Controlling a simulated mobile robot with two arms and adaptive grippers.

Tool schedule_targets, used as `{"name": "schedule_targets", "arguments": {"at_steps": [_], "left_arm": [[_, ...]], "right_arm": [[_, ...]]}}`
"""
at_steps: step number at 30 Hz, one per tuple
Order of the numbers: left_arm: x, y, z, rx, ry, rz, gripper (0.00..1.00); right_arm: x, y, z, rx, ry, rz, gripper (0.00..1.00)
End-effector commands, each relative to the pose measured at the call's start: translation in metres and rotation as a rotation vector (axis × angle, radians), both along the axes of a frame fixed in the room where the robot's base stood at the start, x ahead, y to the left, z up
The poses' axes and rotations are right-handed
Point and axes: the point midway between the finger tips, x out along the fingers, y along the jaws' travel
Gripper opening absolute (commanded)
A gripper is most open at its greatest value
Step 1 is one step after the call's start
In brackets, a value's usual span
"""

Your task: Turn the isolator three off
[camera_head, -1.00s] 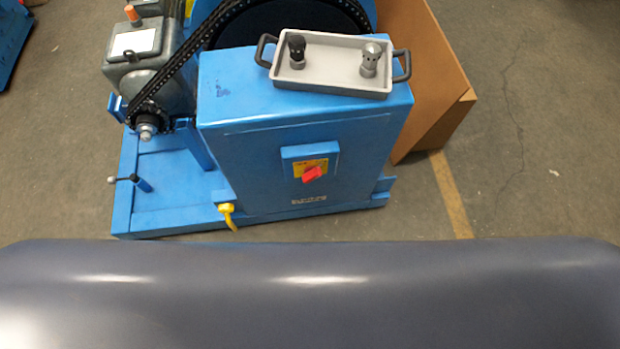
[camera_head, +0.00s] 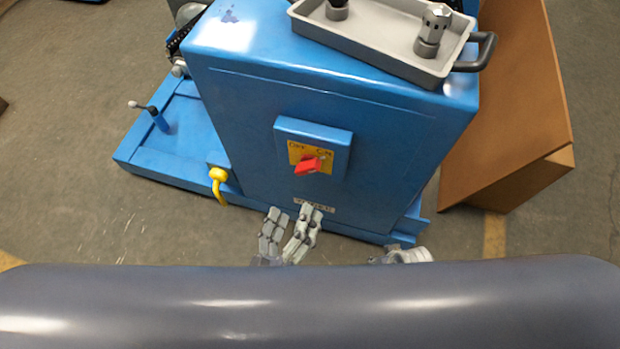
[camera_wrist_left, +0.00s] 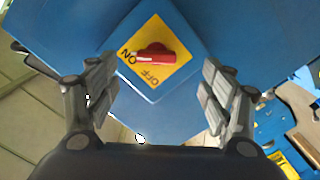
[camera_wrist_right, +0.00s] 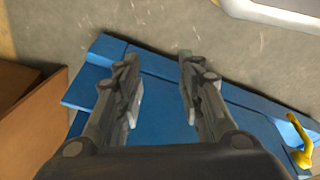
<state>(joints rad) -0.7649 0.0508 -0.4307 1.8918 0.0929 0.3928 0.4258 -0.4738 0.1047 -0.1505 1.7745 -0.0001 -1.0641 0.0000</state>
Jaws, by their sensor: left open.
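The isolator is a red knob (camera_head: 308,164) on a yellow OFF/ON plate, set in a blue box on the cabinet's front face. The knob seems to lie towards ON. It also shows in the left wrist view (camera_wrist_left: 155,56), ahead between the fingers. My left gripper (camera_head: 289,212) is open and empty, below the knob and apart from it. A small label (camera_head: 326,209) below the switch is partly covered by its fingers. My right gripper (camera_wrist_right: 158,62) has its fingers apart with nothing between them, low by the cabinet's base. In the head view it is mostly hidden.
A grey tray (camera_head: 380,42) with two dark or metal fittings stands on the blue cabinet (camera_head: 240,110). A yellow hook-shaped part (camera_head: 218,183) sticks out at the lower left. A cardboard box (camera_head: 520,130) stands at the right. The floor in front is clear.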

Motion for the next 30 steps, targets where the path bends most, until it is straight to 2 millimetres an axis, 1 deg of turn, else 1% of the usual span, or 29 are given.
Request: {"name": "schedule_targets", "arguments": {"at_steps": [1,4,7,11,15,21,25,30], "left_arm": [[0.0,0.001,0.002,-0.013,-0.011,0.005,0.74],[0.004,0.0,0.008,-0.025,-0.022,0.009,0.74],[0.014,-0.003,0.009,-0.026,-0.025,0.01,0.74],[0.035,-0.01,0.009,-0.027,-0.025,0.01,0.74],[0.061,-0.018,0.009,-0.026,-0.024,0.01,0.74],[0.09,-0.027,0.008,-0.024,-0.023,0.009,0.74],[0.1,-0.031,0.008,-0.024,-0.021,0.009,0.74],[0.104,-0.032,0.008,-0.023,-0.019,0.008,0.74]], "right_arm": [[0.0,0.0,-0.002,0.0,-0.001,0.0,0.35],[0.001,0.0,0.001,0.001,-0.002,-0.001,0.35],[0.002,0.0,0.005,0.0,-0.005,-0.001,0.35],[0.004,0.0,0.011,0.001,-0.009,-0.002,0.35],[0.007,0.0,0.021,0.001,-0.015,-0.002,0.35],[0.009,0.0,0.033,0.002,-0.022,-0.004,0.35],[0.01,0.0,0.038,0.001,-0.023,-0.004,0.35],[0.01,0.0,0.041,0.002,-0.025,-0.004,0.35]]}}
